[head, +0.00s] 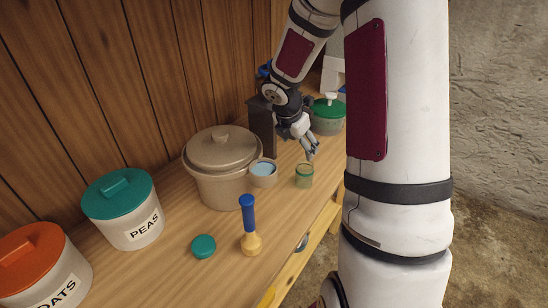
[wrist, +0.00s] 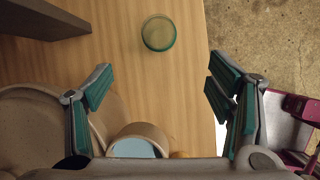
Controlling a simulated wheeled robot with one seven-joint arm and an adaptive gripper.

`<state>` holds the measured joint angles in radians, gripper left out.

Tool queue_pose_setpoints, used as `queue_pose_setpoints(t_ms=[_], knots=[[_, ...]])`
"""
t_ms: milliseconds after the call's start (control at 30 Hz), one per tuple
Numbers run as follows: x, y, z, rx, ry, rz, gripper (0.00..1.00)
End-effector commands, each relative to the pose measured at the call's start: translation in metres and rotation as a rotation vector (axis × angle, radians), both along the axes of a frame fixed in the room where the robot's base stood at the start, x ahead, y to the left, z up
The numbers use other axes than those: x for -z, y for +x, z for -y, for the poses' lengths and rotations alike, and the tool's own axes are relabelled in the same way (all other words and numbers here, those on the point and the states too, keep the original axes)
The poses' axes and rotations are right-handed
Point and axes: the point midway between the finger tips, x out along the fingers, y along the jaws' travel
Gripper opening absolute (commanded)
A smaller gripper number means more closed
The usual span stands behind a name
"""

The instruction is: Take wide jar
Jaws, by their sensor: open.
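A short, wide green glass jar (head: 304,176) stands upright on the wooden bench near its front edge. In the wrist view the jar (wrist: 158,33) shows from above as a round rim, beyond my fingertips and roughly centred between them. My gripper (head: 309,148) is open and empty, above the bench and slightly behind the jar in the head view. The wrist view shows its two fingers (wrist: 160,82) spread wide, with bare wood between them. Nothing touches the jar.
A small beige pot with a light blue top (head: 263,172) stands left of the jar, beside a large lidded crock (head: 221,165). A yellow-and-blue tool (head: 249,228), teal lid (head: 204,246), PEAS canister (head: 123,209), orange-lidded canister (head: 44,268) and green-lidded pot (head: 328,116) also stand on the bench.

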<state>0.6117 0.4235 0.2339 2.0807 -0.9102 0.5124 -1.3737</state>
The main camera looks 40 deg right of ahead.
Motion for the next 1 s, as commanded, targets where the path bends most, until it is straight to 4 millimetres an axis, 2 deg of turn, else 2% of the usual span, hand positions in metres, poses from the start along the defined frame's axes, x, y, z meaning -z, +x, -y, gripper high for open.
queue_pose_setpoints(t_ms=[33,100,233,367,600,733,1000], knots=[[0.014,0.001,0.008,-0.05,0.005,-0.028,0.75],[0.027,0.003,0.014,-0.115,0.006,-0.054,0.75],[0.042,0.005,0.022,-0.184,0.006,-0.079,0.75],[0.057,0.008,0.027,-0.201,0.007,-0.088,0.75],[0.1,0.014,0.042,-0.2,0.008,-0.088,0.75],[0.116,0.017,0.049,-0.197,0.007,-0.086,0.75],[0.133,0.02,0.054,-0.197,0.007,-0.086,0.75]])
